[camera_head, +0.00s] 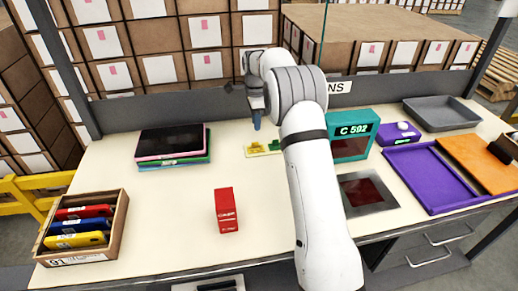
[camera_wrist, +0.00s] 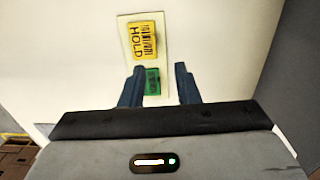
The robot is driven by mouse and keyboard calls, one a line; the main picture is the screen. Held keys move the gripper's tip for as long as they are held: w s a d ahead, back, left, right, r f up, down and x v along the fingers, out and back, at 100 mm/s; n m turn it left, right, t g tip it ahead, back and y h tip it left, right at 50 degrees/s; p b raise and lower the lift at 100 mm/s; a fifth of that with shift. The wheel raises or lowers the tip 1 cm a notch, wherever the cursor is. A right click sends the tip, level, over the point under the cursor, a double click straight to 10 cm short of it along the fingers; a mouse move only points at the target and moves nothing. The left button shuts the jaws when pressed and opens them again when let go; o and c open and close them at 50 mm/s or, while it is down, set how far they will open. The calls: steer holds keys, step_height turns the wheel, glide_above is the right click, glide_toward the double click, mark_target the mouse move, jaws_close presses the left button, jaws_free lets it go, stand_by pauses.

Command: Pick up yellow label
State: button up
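The yellow label (camera_wrist: 145,40) is printed HOLD and lies on a pale card or tray (camera_wrist: 165,65) in the wrist view. In the head view the yellow label (camera_head: 255,149) shows on the table, left of my arm. A green label (camera_wrist: 152,82) lies beside it on the same card, closer to my gripper; my arm partly hides the card in the head view. My gripper (camera_wrist: 158,80) is open and empty, its two blue-grey fingers apart on either side of the green label's position. The yellow label lies beyond the fingertips. In the head view one fingertip (camera_head: 257,124) shows above the table.
A red carton (camera_head: 226,210) stands on the table's front middle. A wooden box (camera_head: 78,255) with coloured items is at left, stacked tablets (camera_head: 172,146) behind it. A teal C 592 device (camera_head: 350,148), purple tray (camera_head: 425,178) and grey tray (camera_head: 442,113) are at right.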

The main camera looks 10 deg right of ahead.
mark_target(256, 147)
steer(key=f, duration=0.5)
steer(key=s+f, duration=0.1)
steer(key=f, duration=0.1)
steer(key=shift+d+f, duration=0.1)
steer(key=shift+f, duration=0.3)
steer(key=shift+c, duration=0.3)
jaws_close()
